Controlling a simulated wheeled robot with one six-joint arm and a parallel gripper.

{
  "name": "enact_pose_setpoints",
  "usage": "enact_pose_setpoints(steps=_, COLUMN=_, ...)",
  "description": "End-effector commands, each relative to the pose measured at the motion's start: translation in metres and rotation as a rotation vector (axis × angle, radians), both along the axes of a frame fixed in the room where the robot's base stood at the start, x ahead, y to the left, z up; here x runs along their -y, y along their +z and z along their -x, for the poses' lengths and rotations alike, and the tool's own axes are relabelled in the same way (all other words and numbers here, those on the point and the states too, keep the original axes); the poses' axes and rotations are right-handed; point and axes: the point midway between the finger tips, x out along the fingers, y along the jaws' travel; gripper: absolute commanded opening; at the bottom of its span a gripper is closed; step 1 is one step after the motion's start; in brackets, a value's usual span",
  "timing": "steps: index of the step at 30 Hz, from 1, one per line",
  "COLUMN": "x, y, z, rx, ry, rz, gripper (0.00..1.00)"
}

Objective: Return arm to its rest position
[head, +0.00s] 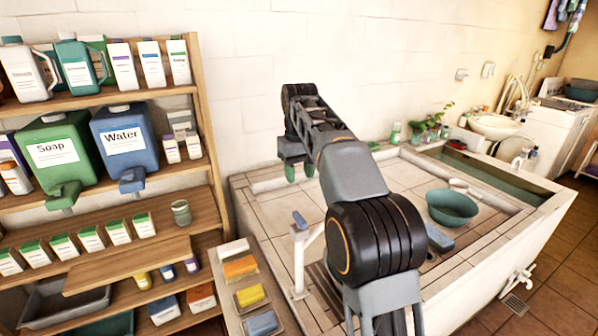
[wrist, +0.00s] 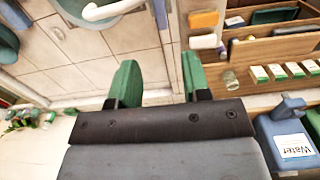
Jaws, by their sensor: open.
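My arm stretches from the bottom of the head view up over the tiled washbasin counter (head: 270,205). My gripper (head: 297,172) hangs at its far end, above the counter's back left part near the white wall. In the wrist view my gripper (wrist: 158,75) shows two green fingers spread wide apart. Nothing is between the fingers, and the gripper touches nothing that I can see. Part of the counter is hidden behind my arm in the head view.
A wooden shelf with a green Soap dispenser (head: 58,150) and a blue Water dispenser (head: 124,138) stands left. Colored sponges (head: 250,294) lie along the counter's left side. A green bowl (head: 452,207) sits right of my arm. Potted plants (head: 430,122) stand at the back.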

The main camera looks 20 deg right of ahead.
Motion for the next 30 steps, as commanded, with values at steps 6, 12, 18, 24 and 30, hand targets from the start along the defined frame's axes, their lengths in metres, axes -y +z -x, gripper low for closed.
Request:
enact_pose_setpoints(steps=6, x=0.000, y=-0.008, z=-0.012, rx=0.054, ry=-0.029, rz=-0.001, gripper=0.44)
enact_pose_setpoints(steps=12, x=0.000, y=-0.061, z=0.002, rx=0.086, ry=-0.090, rz=-0.003, gripper=0.44)
enact_pose_setpoints(steps=18, x=-0.002, y=-0.089, z=0.064, rx=0.171, ry=-0.144, rz=-0.013, gripper=0.44)
enact_pose_setpoints(steps=24, x=-0.003, y=-0.118, z=0.145, rx=0.262, ry=-0.182, rz=-0.024, gripper=0.44)
enact_pose_setpoints(steps=30, x=-0.004, y=-0.142, z=0.208, rx=0.329, ry=-0.192, rz=-0.032, gripper=0.44)
